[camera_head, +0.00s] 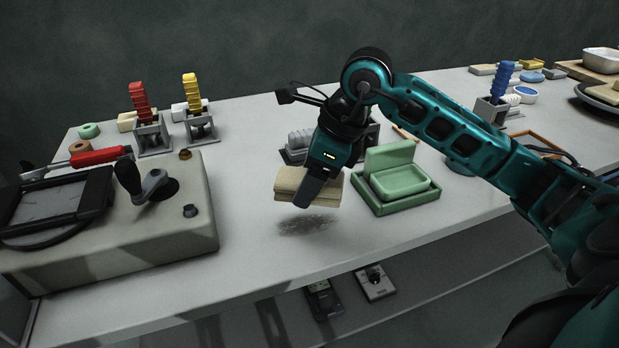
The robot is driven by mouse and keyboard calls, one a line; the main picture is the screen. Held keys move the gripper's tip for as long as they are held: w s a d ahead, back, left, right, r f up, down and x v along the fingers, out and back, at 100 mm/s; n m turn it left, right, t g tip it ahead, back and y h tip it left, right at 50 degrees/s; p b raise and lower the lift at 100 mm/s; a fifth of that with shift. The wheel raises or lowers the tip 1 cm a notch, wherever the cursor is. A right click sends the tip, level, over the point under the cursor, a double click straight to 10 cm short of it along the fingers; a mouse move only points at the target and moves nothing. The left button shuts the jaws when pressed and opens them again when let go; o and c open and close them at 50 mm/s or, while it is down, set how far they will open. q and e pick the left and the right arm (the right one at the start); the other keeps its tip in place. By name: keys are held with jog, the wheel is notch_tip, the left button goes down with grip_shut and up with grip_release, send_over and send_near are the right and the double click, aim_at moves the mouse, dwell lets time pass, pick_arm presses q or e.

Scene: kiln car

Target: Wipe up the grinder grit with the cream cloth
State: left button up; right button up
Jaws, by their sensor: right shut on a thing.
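The cream cloth (290,183) is a folded pad held in my right gripper (308,200). My right gripper is shut on it, and its fingers hide part of the pad. The cloth appears a little above the table, with a gap to the surface below. The grinder grit (305,225) is a dark grey smudge on the pale table (375,240), just below and in front of the cloth. My left gripper is not in view.
A green open box (398,205) stands close right of the cloth. A large grey machine with a crank (195,235) stands at the left. Red-handled (138,100) and yellow-handled (191,92) tools stand behind. The table's front edge is near the grit.

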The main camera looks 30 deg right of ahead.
aim_at(289, 202)
jog(key=shift+f+b, duration=2.25)
jog(key=shift+f, duration=0.4)
jog(key=shift+a+r, duration=0.1)
jog(key=shift+a, duration=0.05)
jog(key=shift+w+a, duration=0.2)
jog(key=shift+a, duration=0.4)
jog(key=shift+w+a, duration=0.15)
jog(key=shift+a, duration=0.4)
jog(key=shift+w+a+p, duration=0.2)
jog(key=shift+a+p, duration=0.2)
jog(key=shift+a, duration=0.5)
jog(key=shift+f, duration=0.3)
jog(key=shift+f+b, duration=0.7)
jog(key=shift+b, duration=0.2)
